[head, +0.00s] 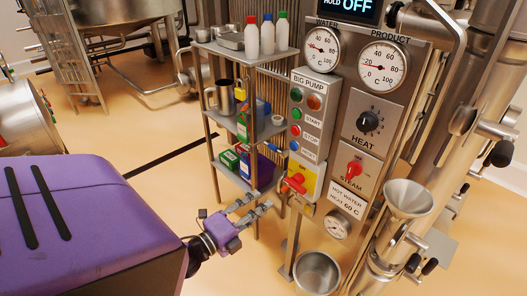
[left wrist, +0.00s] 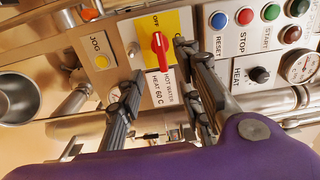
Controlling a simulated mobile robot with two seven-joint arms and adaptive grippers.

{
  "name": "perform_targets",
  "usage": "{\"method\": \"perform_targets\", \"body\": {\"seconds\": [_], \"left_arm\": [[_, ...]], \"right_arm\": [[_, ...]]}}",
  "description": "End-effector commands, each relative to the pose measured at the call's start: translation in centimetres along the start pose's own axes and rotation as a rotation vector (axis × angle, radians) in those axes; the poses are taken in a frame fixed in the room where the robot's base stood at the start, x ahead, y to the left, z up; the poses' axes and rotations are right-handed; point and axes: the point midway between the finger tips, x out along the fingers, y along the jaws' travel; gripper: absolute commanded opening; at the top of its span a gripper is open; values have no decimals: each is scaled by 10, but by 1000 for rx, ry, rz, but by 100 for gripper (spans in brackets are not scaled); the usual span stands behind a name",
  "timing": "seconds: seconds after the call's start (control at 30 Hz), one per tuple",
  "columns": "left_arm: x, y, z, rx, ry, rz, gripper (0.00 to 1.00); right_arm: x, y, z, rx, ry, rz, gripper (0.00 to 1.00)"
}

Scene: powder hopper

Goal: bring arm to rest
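My left gripper (head: 256,208) is in the lower middle of the head view, in front of the control panel and left of the red switch handle (head: 295,183) on its yellow plate. In the left wrist view the same gripper (left wrist: 158,72) has its dark fingers spread apart with nothing between them. The red handle (left wrist: 160,44) shows beyond the fingertips, apart from them as far as I can tell. My right gripper is in neither view.
A shelf rack (head: 242,136) with bottles and boxes stands just behind the gripper. The panel with gauges (head: 384,66) rises to the right. A steel funnel (head: 408,198) and a steel bowl (head: 317,272) are at lower right. Open floor (head: 130,135) lies left of the rack.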

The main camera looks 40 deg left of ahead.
Motion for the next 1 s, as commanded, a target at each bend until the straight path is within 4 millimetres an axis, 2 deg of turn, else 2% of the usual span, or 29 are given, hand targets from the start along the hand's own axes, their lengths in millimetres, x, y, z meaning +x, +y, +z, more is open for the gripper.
{"method": "perform_targets", "body": {"seconds": [0.33, 0.4, 0.47, 0.57, 0.6, 0.73, 0.8, 0.9, 1.0], "left_arm": [[0, 2, 3, -28, -11, 7, 33], [0, 7, 14, -124, -67, 28, 33], [-1, 19, 13, -286, -130, 60, 33], [-36, 62, -14, -668, -282, 183, 33], [-54, 78, -30, -801, -339, 235, 33], [-116, 120, -92, -1145, -499, 394, 33], [-147, 132, -126, -1279, -566, 467, 33], [-183, 140, -168, -1407, -629, 545, 33], [-207, 138, -198, -1470, -652, 586, 33]], "right_arm": [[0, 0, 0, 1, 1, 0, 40], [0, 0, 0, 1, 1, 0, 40], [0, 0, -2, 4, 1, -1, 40], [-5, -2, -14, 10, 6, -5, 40], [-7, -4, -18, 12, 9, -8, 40], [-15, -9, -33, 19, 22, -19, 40], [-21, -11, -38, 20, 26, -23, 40], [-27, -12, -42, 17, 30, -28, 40], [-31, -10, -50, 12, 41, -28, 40]]}}
